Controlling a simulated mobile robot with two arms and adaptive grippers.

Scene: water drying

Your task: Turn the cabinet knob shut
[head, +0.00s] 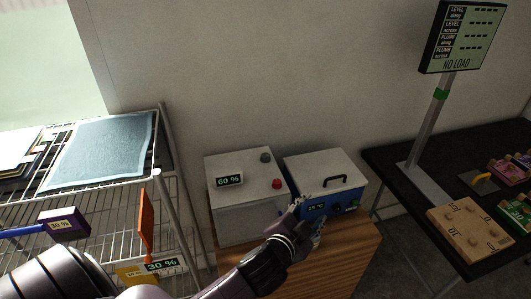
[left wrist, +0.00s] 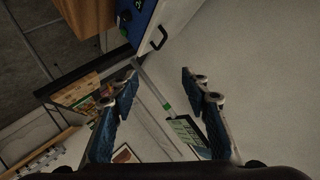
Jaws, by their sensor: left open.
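A white cabinet (head: 235,215) with a "60 %" display (head: 229,181) stands on a wooden stand. It carries a dark knob (head: 265,157) and a red knob (head: 276,184); I cannot tell whether either is turned open or shut. My left gripper (head: 300,212) is to the right of the cabinet, in front of a blue box, apart from both knobs. In the left wrist view the left gripper (left wrist: 158,84) has its fingers spread with nothing between them. The cabinet's knobs do not show there. My right gripper is not in view.
The blue box (head: 351,203) has a white lid with a black handle (head: 335,182) and stands beside the cabinet on the wooden stand (head: 350,245). A wire rack (head: 160,190) is at left. A dark table (head: 385,165) with a display post (head: 430,120) is at right.

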